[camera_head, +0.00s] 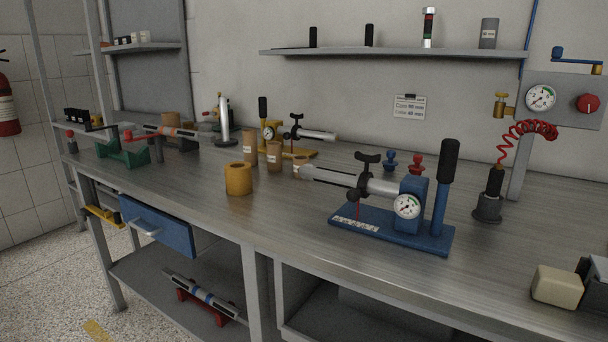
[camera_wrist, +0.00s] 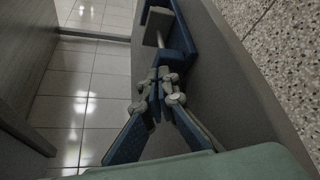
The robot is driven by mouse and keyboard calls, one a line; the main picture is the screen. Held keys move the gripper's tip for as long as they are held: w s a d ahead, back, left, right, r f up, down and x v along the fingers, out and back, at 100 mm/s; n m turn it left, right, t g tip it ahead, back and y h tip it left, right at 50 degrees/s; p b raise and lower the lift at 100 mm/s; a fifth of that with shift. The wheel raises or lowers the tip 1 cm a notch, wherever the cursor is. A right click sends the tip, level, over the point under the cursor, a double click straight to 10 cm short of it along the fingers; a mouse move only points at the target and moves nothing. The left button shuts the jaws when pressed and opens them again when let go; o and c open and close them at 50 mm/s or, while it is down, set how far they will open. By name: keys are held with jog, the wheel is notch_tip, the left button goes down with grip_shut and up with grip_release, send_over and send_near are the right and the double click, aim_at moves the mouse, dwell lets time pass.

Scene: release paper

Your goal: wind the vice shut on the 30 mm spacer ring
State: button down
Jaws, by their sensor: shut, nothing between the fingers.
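My gripper (camera_wrist: 160,76) shows in the wrist view, its fingers together and empty. It is not visible in the head view. Just beyond the fingertips is a blue part with a pale bar (camera_wrist: 158,22); I cannot tell for certain what it is.
A blue lever device with a dial (camera_head: 407,207) stands on the bench (camera_head: 290,219), right of centre. A green stand (camera_head: 122,152) is at the far left. A blue drawer (camera_head: 157,225) sticks out below the bench top. The bench front between the orange cylinder and blue device is clear.

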jog(key=shift+w+d+f, duration=0.2)
jog(key=shift+w+f, duration=0.05)
dwell(0.4)
jog(key=shift+s+a+f, duration=0.15)
jog(key=shift+s+f, duration=0.15)
jog(key=shift+f, duration=0.2)
dwell(0.5)
jog(key=shift+s, duration=0.1)
jog(key=shift+s+a+r, duration=0.15)
jog(key=shift+s+r, duration=0.05)
jog(key=shift+w+a, duration=0.55)
jog(key=shift+a, duration=0.3)
jog(key=shift+w+a, duration=0.55)
jog(key=shift+a, duration=0.35)
jog(key=shift+w+a, duration=0.55)
jog(key=shift+a, duration=0.3)
jog(key=c, duration=2.7)
grip_release()
jog(key=shift+c, duration=0.2)
